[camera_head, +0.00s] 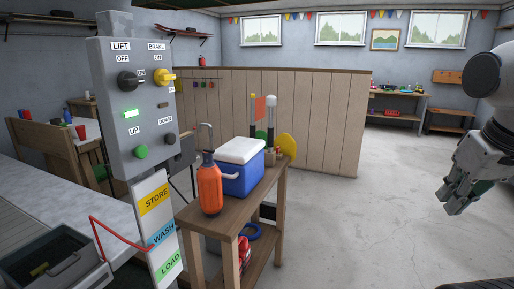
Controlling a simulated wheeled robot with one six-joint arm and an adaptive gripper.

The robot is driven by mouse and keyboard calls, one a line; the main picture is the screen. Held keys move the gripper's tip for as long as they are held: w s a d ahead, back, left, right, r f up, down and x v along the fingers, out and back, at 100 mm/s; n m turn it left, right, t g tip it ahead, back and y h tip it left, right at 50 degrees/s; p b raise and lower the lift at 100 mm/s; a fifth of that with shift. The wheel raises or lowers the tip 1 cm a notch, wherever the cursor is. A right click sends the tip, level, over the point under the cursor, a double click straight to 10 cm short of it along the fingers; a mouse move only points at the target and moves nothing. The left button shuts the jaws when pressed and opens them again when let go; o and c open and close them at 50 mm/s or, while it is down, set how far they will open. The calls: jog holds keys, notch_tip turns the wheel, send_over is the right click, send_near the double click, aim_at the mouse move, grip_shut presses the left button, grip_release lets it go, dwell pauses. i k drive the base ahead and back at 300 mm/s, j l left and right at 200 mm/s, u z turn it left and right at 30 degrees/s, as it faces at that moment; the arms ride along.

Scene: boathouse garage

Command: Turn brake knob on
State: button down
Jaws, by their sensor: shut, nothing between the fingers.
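The yellow brake knob (164,76) is on the upper right of a grey control panel (115,105), under the word BRAKE. An ON label sits just above the knob, and its grip looks roughly level, extending to the right. I cannot read any label at its right end. The black lift knob (128,80) is to its left, with OFF above it. My gripper (450,204) is at the far right of the view, far from the panel. Its fingers are shut and empty, pointing down and left.
A green light (129,113), a green UP button (141,151) and a dark DOWN button (170,139) sit lower on the panel. A wooden stand (215,211) beside it holds an orange bottle (210,185) and a blue cooler (238,174). Open floor (370,225) lies between stand and gripper.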

aim_at(162, 77)
jog(key=i+j+u, duration=0.1)
jog(key=u, duration=1.15)
